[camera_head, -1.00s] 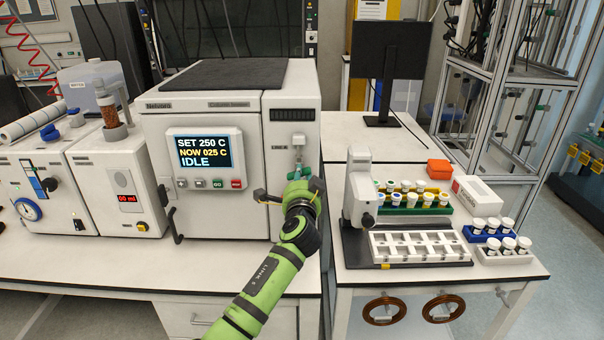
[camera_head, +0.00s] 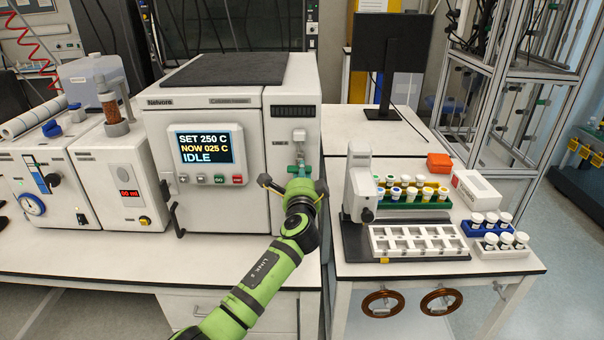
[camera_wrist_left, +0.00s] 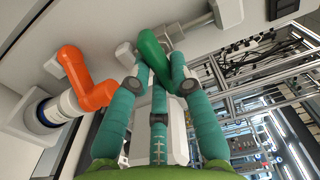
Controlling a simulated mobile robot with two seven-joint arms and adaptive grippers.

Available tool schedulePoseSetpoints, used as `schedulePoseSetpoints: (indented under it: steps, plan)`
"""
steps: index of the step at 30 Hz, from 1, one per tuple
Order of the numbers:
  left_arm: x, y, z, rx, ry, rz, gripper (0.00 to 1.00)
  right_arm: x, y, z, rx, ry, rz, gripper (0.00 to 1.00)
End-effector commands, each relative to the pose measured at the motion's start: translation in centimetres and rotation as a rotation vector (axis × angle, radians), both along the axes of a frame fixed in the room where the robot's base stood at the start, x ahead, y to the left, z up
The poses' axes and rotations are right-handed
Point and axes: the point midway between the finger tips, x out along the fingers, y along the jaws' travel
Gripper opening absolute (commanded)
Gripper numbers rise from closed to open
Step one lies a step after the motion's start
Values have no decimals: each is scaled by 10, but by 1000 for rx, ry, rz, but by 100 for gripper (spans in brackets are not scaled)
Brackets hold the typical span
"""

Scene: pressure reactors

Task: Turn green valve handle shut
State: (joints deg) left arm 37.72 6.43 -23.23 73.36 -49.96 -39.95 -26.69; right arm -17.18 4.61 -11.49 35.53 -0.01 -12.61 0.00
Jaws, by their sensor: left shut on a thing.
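The green valve handle (camera_wrist_left: 153,55) shows in the left wrist view, fixed to a metal fitting on a pale panel. My left gripper (camera_wrist_left: 160,82) has teal fingers closed around the handle, which stands between them. In the head view my left gripper (camera_head: 300,178) is at the front of the narrow white panel (camera_head: 294,92), right of the display. There the fingers and wrist hide most of the handle, and I cannot make out its angle. My right gripper is not in view.
An orange handle (camera_wrist_left: 84,82) sits close left of the fingers in the wrist view. A white reactor (camera_head: 215,120) with a display is left of my arm. A stirrer-like device (camera_head: 360,185) and racks of vials (camera_head: 412,195) stand on the right bench.

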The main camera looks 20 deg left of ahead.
Motion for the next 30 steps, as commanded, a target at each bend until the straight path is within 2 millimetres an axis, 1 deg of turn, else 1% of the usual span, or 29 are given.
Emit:
schedulePoseSetpoints:
  steps: [5,6,7,8,17,20,23,26,30]
  plan:
    - [0,1,-1,5,2,2,0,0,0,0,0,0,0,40]
    - [0,1,-1,5,2,2,29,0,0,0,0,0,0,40]
    - [0,1,-1,5,2,1,41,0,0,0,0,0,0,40]
    - [0,1,-1,5,2,1,45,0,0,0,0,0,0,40]
    - [0,0,0,2,1,0,45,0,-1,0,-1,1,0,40]
    - [-3,-1,-1,2,2,0,45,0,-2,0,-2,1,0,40]
    - [-11,-3,-1,0,0,-1,45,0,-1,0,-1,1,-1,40]
    - [-25,-7,-1,0,1,-2,45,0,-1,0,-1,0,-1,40]
    - [-51,-14,-1,0,1,-1,45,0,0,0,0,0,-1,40]
